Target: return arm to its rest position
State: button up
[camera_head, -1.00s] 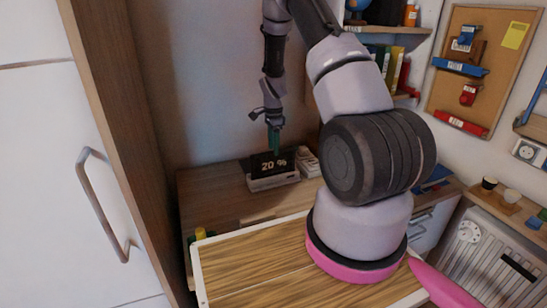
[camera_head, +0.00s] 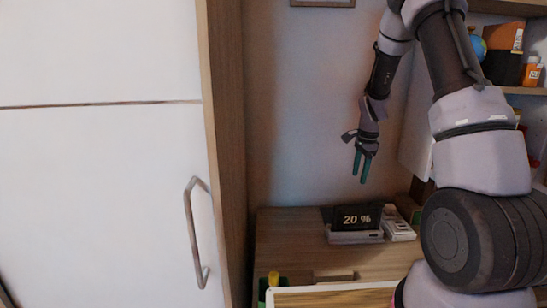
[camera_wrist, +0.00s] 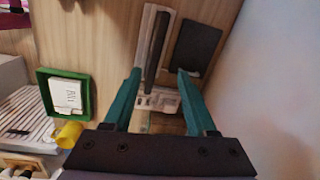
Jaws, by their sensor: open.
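My gripper (camera_head: 362,166) hangs with its teal fingers pointing down, in the air above the wooden desk (camera_head: 283,238). The fingers are apart and nothing is between them. In the wrist view my gripper (camera_wrist: 158,85) also shows open and empty, above the desk with its devices. My arm reaches up from the lower right of the head view, bends over near the top and comes down to the gripper.
A small display reading "20 %" (camera_head: 357,217) stands on the desk below the gripper. A white cabinet (camera_head: 95,200) with a metal handle fills the left. Shelves with books and a globe (camera_head: 478,47) are at the right. A green tray (camera_wrist: 87,98) shows in the wrist view.

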jog(key=s+a+r+n+t, duration=0.1)
jog(key=s+a+r+n, duration=0.1)
jog(key=s+r, duration=0.35)
jog(key=s+a+r+n+t+y, duration=0.1)
jog(key=s+r+n, duration=0.15)
jog(key=r, duration=0.65)
jog(key=s+a+r+n+t, duration=0.15)
jog(key=s+r, duration=0.25)
jog(key=r, duration=0.4)
jog(key=s+a+r+n+t, duration=0.1)
jog(key=s+r+n, duration=0.2)
jog(key=s, duration=0.6)
jog(key=s+a+r+n+t, duration=0.1)
jog(key=s+a+r+n, duration=0.1)
jog(key=s, duration=0.6)
notch_tip(320, 180, up, 2)
jog(key=shift+s+a+r+n+y, duration=0.15)
jog(key=shift+s+a+n+y, duration=0.2)
jog(key=shift+n, duration=0.15)
jog(key=shift+d+t, duration=0.1)
jog(key=shift+t, duration=0.15)
